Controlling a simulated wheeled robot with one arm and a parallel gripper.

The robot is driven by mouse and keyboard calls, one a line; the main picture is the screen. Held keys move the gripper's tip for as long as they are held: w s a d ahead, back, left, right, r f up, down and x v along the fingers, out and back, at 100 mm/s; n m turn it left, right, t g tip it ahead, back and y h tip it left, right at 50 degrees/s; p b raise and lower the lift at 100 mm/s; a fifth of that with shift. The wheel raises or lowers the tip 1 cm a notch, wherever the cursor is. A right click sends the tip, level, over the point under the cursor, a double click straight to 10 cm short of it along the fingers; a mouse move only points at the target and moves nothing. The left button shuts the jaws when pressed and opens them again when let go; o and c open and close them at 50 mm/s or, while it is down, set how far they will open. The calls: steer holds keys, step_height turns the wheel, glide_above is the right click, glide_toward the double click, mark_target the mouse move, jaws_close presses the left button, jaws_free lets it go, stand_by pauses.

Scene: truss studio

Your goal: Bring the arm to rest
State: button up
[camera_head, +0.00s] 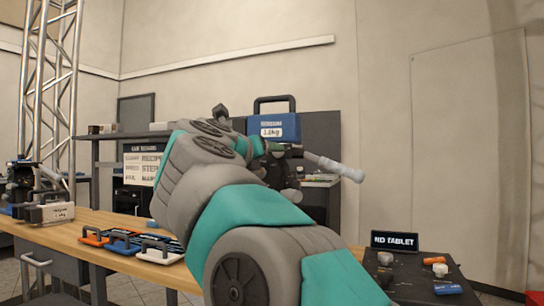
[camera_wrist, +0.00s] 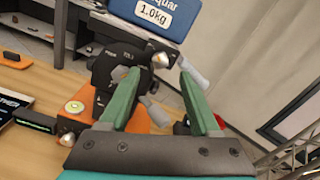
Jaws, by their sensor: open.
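My arm fills the middle of the head view, reaching over the wooden table (camera_head: 85,222); it hides my gripper there. In the wrist view my gripper (camera_wrist: 158,82) is open, its two green fingers apart with nothing held between them. Beyond and around the fingertips stands a black device (camera_wrist: 108,68) with grey knobs and an orange base (camera_wrist: 72,125). I cannot tell whether a finger touches it. A blue case marked 1.0kg (camera_wrist: 157,14) is beyond the fingers; a blue case also shows in the head view (camera_head: 273,128), above my arm.
Orange, blue and white handled items (camera_head: 122,243) lie on the table left of my arm. A metal truss (camera_head: 50,90) stands behind. At right, a tablet-like sign (camera_head: 394,241) stands by a dark surface with small orange and white parts.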

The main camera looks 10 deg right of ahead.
steer(key=shift+v, duration=0.9)
